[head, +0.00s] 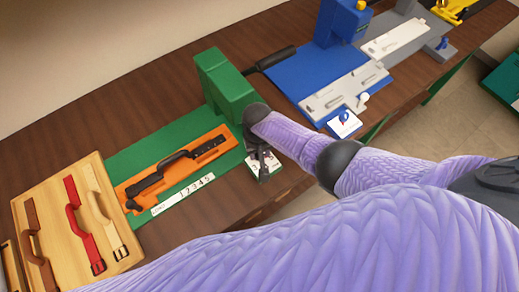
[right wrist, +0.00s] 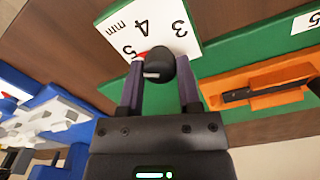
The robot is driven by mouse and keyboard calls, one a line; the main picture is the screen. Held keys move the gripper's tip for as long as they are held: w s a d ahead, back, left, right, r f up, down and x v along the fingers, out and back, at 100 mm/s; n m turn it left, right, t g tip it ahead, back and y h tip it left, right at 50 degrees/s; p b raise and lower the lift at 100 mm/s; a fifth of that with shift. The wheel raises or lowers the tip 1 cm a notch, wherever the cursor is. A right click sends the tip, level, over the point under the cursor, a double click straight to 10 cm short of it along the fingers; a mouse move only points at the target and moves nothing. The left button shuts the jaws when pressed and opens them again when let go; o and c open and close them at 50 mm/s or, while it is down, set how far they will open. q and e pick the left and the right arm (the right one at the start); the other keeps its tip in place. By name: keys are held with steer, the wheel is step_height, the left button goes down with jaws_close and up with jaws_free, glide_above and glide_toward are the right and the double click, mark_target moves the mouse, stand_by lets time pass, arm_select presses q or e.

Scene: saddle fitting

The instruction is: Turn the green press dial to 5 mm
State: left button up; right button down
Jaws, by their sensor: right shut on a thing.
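The green press (head: 225,85) stands on the bench at the end of a green base plate. Its dial card (right wrist: 140,27) is white with 3, 4, 5 and "mm" readable in the right wrist view. The dial's round black knob (right wrist: 158,67) sits at the card's edge, with a red mark beside it close to the 5, which is partly covered. My right gripper (right wrist: 161,82) is shut on the knob, one finger on each side. In the head view the right gripper (head: 262,165) largely hides the knob. My left gripper is not in view.
An orange tray (head: 131,190) with a black strap lies beside a numbered strip (head: 183,194). A wooden board (head: 123,256) with coloured straps is at the left. A blue press (head: 341,22) with white plates stands at the back right. The press's black lever (head: 276,58) sticks out rightward.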

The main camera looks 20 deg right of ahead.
stand_by(0.4)
steer(key=shift+c, duration=1.4)
jaws_free()
step_height(320, 180, up, 9)
steer(key=p, duration=0.5)
steer(key=shift+a+r, duration=0.15)
steer(key=shift+r, duration=0.35)
